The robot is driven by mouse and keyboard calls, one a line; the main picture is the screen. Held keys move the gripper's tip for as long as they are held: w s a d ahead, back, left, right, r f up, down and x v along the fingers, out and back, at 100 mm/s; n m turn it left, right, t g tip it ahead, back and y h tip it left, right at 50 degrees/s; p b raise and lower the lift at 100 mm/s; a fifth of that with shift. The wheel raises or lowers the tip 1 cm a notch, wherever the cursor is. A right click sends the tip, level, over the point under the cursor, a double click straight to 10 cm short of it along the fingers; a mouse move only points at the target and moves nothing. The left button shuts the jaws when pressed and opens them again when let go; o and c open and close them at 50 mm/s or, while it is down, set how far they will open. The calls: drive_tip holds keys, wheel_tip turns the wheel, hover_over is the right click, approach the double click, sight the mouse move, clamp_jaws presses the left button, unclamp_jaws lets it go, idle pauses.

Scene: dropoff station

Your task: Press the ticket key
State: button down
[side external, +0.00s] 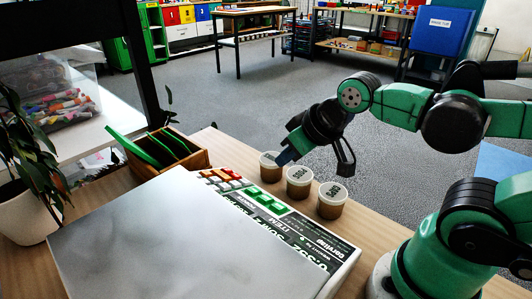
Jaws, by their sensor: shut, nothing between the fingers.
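A scale (170,235) with a broad pale plate lies on the wooden table. Its key panel is on the far right edge, with small red, orange and white keys (224,178) and larger green keys (265,201). A dark display strip (285,240) runs beside them, its text upside down from here. The key markings are too small to read, so I cannot tell which one is the ticket key. My gripper (286,157) is shut and empty. It points down and left, apparently above the jars and beyond the keys, apart from the panel.
Three lidded jars (299,182) stand in a row just behind the keys, close under my gripper. A wooden box (165,153) with green items stands at the far left of the scale. A potted plant (30,205) and a clear bin (50,90) are at left.

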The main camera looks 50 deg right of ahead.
sight(253, 191)
idle(0.8)
drive_tip(key=w+d+n+t, duration=0.1)
drive_tip(key=w+d+n, duration=0.2)
drive_tip(key=w, duration=0.3)
drive_tip(key=shift+d+r+y, duration=0.15)
drive_tip(key=shift+d+y, duration=0.25)
drive_tip(key=shift+d, duration=0.1)
drive_tip(key=shift+w, duration=0.1)
drive_tip(key=shift+a+f, duration=0.6)
drive_tip(key=shift+f, duration=0.75)
drive_tip(key=shift+a+f, duration=0.6)
drive_tip(key=shift+f, duration=0.75)
drive_tip(key=shift+a+f, duration=0.6)
drive_tip(key=shift+f, duration=0.75)
drive_tip(key=shift+f, duration=0.15)
drive_tip(key=shift+a+f, duration=0.15)
drive_tip(key=shift+f, duration=0.05)
drive_tip(key=shift+r, duration=0.15)
drive_tip(key=shift+r, duration=0.25)
